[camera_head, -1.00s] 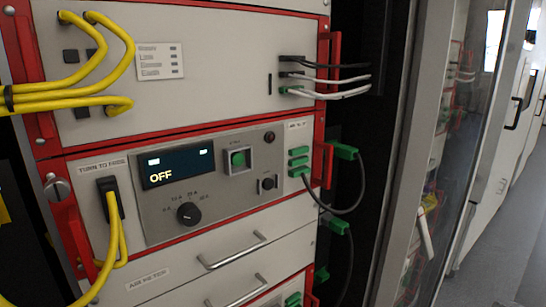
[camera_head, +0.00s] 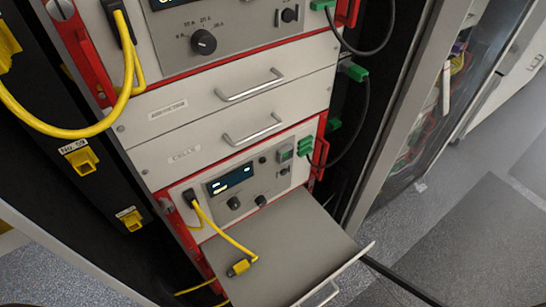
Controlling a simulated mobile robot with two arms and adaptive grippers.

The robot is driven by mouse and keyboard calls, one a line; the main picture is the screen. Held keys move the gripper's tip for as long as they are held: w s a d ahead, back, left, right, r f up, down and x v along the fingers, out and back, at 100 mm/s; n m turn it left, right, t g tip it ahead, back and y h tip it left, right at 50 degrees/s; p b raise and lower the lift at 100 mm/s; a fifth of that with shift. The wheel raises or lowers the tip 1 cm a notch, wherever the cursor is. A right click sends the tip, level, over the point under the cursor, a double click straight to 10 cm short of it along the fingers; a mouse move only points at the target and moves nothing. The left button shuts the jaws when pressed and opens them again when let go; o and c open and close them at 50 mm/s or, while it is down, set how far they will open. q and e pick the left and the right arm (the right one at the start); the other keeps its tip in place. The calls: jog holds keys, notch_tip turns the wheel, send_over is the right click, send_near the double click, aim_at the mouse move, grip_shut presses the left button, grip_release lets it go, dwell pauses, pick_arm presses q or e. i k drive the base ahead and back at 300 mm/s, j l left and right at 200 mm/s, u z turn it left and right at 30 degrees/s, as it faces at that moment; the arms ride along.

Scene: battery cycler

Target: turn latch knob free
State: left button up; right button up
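A silver round latch knob (camera_head: 62,9) sits on the red left edge of the upper instrument panel, cut by the top of the picture. A smaller, similar silver knob (camera_head: 166,205) shows at the left edge of the lower instrument panel (camera_head: 240,178). I cannot tell how far either knob is turned. Neither of my grippers is in view.
Two drawers with bar handles (camera_head: 249,85) lie between the instruments. Below, a grey shelf (camera_head: 300,245) sticks out with a yellow plug (camera_head: 240,268) on it. A yellow cable (camera_head: 60,128) loops left. Yellow holders (camera_head: 82,158) line the left side. Floor is clear at right.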

aim_at(167, 206)
jog(key=u, duration=1.05)
jog(key=k+l+u, duration=0.25)
jog(key=l, duration=0.15)
jog(key=k+l+u, duration=0.1)
jog(key=l+u, duration=0.2)
jog(key=k+l+u, duration=0.25)
jog(key=l, duration=0.15)
